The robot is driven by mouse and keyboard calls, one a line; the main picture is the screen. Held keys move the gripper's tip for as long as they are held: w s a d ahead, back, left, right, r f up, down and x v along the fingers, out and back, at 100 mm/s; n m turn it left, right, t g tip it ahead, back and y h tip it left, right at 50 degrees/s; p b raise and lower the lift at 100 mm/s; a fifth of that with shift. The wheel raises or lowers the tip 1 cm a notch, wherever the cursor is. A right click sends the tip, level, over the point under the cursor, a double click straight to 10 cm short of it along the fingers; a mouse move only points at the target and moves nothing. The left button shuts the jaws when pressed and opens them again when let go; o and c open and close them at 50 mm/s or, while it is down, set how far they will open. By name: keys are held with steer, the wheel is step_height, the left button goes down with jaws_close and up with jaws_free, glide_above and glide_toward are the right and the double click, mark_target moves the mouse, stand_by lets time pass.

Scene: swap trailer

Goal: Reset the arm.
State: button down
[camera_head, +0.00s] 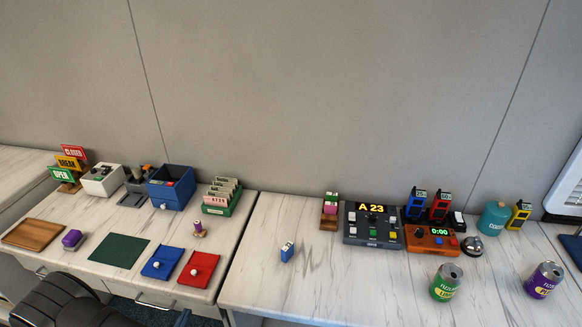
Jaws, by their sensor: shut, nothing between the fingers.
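My arm and gripper do not show in the head view, so their pose cannot be told. The view takes in two pale marble-patterned worktops, a left one (222,256) and a right one (330,285), with a narrow seam between them.
Left: a wooden board (33,234), green mat (119,250), blue drawer box (170,188) and red pouch (198,268). Right: a ticket console (372,226), orange timer (431,240), green can (446,282) and purple can (543,280). The right worktop's front middle is clear. A black padded shape (65,300) stands lower left.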

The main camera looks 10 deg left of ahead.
steer(key=shift+w, duration=2.15)
